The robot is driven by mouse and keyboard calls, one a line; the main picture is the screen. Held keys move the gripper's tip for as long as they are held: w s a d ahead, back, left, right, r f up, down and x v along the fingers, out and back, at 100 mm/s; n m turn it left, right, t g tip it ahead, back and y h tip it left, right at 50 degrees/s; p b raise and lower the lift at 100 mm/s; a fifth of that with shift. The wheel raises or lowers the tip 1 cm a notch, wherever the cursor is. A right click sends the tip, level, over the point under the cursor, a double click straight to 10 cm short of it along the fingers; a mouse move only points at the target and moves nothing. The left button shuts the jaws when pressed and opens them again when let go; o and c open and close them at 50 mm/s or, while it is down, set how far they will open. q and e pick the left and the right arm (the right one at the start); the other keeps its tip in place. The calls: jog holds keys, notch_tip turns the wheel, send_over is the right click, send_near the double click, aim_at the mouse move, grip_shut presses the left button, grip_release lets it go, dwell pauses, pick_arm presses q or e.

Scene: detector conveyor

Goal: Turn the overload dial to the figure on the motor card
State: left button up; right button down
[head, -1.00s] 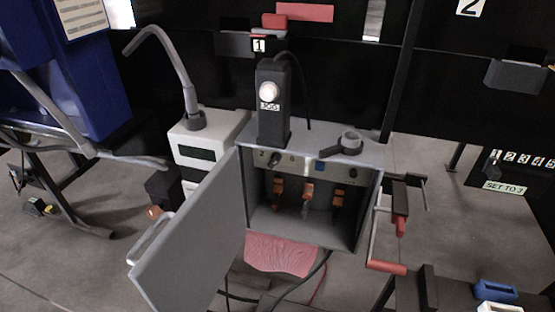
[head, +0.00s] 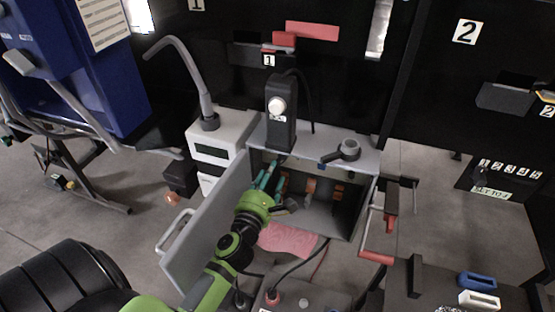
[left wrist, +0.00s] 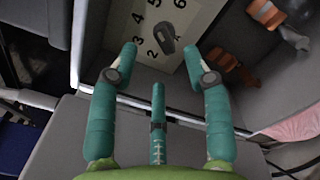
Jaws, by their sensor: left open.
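The overload dial (left wrist: 166,42), a dark grey knob, sits on a pale plate (left wrist: 188,14) with black figures, 2 to 6 readable, in the left wrist view. I cannot tell which figure it points at. My left gripper (left wrist: 160,53) is open; its teal fingertips stand either side of the dial's near end, apart from it in the picture. In the head view the left gripper (head: 272,176) reaches into the open grey box (head: 350,160) and hides the dial. A pale "SET TO" card (head: 492,194) hangs at the right, its figure blurred. My right gripper is not in view.
The box door (head: 205,230) stands open on the left, close to my left arm. Orange-and-grey parts (left wrist: 268,14) sit inside the box, right of the fingers.

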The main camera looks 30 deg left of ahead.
aim_at(282, 159)
pick_arm(q)
jog(key=x, duration=0.5)
jog(key=shift+w, duration=0.45)
grip_shut()
